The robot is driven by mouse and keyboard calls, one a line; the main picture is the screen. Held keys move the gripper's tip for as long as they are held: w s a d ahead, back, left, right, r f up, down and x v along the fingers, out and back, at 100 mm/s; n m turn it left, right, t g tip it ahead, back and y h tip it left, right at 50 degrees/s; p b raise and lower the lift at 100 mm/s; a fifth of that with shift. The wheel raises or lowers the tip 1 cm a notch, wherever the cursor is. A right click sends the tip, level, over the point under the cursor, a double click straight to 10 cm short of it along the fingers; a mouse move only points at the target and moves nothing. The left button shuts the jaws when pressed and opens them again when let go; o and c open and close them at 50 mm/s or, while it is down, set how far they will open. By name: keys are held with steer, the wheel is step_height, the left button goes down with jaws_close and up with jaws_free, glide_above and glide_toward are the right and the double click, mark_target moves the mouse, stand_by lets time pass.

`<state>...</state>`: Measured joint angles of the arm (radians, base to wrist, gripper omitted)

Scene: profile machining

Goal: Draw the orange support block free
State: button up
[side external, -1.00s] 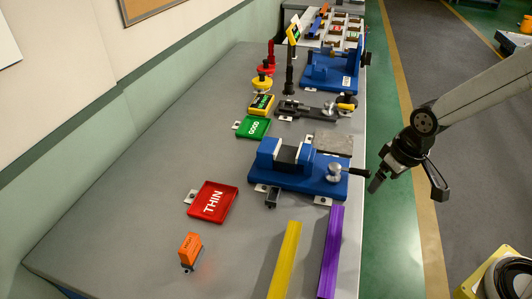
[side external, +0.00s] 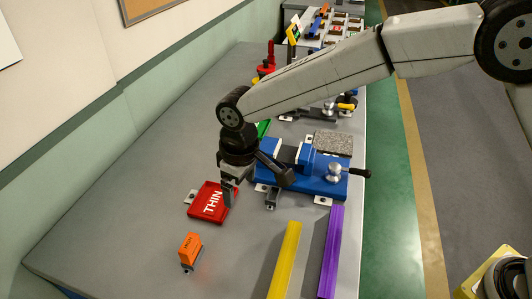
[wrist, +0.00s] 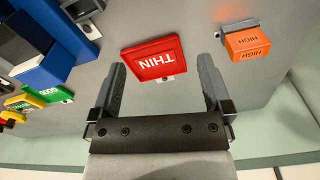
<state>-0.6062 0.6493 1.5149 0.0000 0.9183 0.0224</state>
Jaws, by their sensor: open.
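The orange support block (side external: 190,245), marked HIGH, sits on the grey bench at the near left, with a dark grey part against its lower side. In the wrist view the orange block (wrist: 247,44) is at the upper right, outside the fingers, with a grey piece along its edge. My gripper (side external: 229,199) is open and empty, above the bench beside the red THIN tray (side external: 205,205). The orange block lies apart from it, toward the near left. In the wrist view the red tray (wrist: 153,58) shows between the two spread fingers.
A blue vise (side external: 325,184) with a handle stands right of my gripper. A yellow bar (side external: 285,260) and a purple bar (side external: 331,250) lie near the front right. A green GOOD tray (wrist: 50,94) is partly hidden behind my arm. Bench around the orange block is clear.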

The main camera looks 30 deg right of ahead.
mark_target(191, 244)
steer(key=s+a, duration=0.1)
steer(key=a, duration=0.3)
steer(key=s+a+n, duration=0.1)
steer(key=a, duration=0.3)
steer(key=s+a+f+n, duration=0.1)
steer(key=a, duration=0.3)
steer(key=shift+s+a, duration=0.2)
steer(key=shift+a, duration=0.1)
steer(key=shift+f, duration=0.1)
steer(key=shift+f, duration=0.1)
steer(key=shift+f, duration=3.75)
steer(key=c, duration=1.3)
steer(key=shift+r, duration=0.1)
steer(key=shift+r, duration=0.2)
steer(key=shift+r, duration=0.35)
